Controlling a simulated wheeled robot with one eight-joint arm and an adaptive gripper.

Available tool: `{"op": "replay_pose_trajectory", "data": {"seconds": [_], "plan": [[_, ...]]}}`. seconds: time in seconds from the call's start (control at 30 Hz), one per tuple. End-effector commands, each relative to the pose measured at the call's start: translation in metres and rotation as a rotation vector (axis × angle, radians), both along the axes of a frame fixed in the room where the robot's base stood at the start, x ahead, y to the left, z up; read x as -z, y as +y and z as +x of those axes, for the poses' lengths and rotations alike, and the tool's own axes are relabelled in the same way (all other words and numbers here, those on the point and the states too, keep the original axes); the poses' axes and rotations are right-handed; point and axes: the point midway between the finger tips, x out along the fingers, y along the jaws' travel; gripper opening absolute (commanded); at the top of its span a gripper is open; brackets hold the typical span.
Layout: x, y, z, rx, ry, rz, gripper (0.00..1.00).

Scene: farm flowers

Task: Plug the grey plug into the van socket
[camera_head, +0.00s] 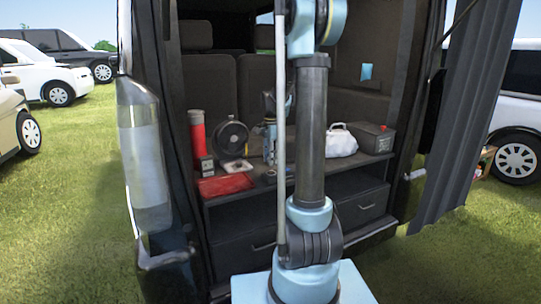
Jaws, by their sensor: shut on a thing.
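My gripper (270,152) is pointed down over the shelf in the back of the van, half hidden behind my own arm. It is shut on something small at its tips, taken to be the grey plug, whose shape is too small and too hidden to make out. I cannot make out the van socket for certain. A small grey box with a light face (206,165) stands below the red cylinder, left of my gripper; I cannot tell whether it carries the socket.
Drawers (262,230) lie below. A dark curtain (463,120) hangs at right.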

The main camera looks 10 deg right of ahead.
Motion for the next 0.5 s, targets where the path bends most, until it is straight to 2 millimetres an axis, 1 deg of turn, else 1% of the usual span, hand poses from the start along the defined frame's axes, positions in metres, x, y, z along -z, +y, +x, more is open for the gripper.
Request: {"op": "replay_pose_trajectory", "data": {"seconds": [0.2, 0.5], "plan": [[0.016, 0.0, 0.001, 0.0, 0.0, 0.0, 0.06], [0.027, 0.0, 0.0, -0.001, 0.0, 0.0, 0.06]]}}
